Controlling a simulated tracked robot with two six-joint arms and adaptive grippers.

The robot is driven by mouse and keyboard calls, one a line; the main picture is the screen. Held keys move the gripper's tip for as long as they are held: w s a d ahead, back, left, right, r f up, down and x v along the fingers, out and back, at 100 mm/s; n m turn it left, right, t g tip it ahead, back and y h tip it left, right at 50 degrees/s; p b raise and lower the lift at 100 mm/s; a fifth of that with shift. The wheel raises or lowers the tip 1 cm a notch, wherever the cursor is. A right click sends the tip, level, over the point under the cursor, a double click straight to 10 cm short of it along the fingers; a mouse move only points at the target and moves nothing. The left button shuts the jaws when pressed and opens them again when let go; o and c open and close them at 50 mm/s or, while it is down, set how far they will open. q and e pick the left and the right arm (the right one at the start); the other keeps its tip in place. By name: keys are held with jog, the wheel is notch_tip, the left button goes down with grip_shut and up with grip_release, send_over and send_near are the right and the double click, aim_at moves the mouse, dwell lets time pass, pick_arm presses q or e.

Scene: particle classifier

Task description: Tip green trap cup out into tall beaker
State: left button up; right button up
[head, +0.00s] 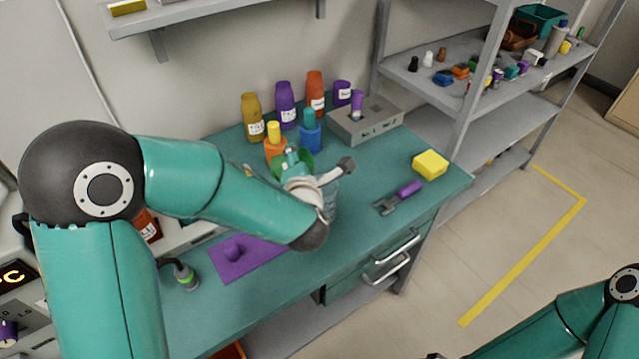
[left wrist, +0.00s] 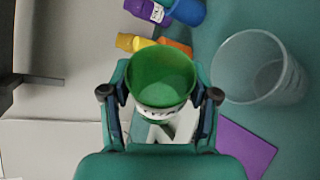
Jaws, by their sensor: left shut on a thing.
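The green trap cup (left wrist: 162,80) is between the fingers of my left gripper (left wrist: 160,95) in the left wrist view. The gripper is shut on it, and I look into its open mouth. A white label with print shows on its side. In the head view my left gripper (head: 296,166) hides most of the green cup (head: 307,160). The tall beaker (left wrist: 237,77) is clear and stands just right of the cup in the left wrist view, apart from it. In the head view the beaker (head: 331,200) is partly hidden by my left arm. My right gripper is out of view.
Orange (head: 274,150) and blue (head: 310,138) containers stand behind the cup, with several labelled bottles along the wall. A grey block (head: 366,122) is at the back right. A purple mat (head: 236,264) lies in front. A yellow block (head: 430,164) is near the right edge.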

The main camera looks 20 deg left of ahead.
pick_arm(q)
jog(key=shift+f, duration=0.15)
jog(key=shift+d+r+m+y+p, duration=0.25)
jog(key=shift+m+y+p, duration=0.3)
jog(key=shift+m, duration=0.25)
dwell(0.5)
jog(key=shift+w+d+r+m+t+y+p, duration=0.15)
jog(key=shift+d+m+t+y+p, duration=0.2)
jog(key=shift+d+m, duration=0.25)
dwell(0.5)
jog(key=shift+d+r+m+t+y+p, duration=0.2)
jog(key=shift+m+y, duration=0.1)
jog(key=shift+m, duration=0.3)
jog(key=shift+d+r+m+t+y+p, duration=0.15)
jog(key=shift+m+y, duration=0.15)
jog(key=shift+m, duration=0.3)
dwell(1.3)
jog(key=shift+d+m+t+y, duration=0.25)
jog(key=shift+d+m, duration=0.05)
jog(key=shift+m, duration=0.5)
jog(key=shift+d+m+t+y, duration=0.25)
jog(key=shift+m, duration=0.55)
dwell(1.4)
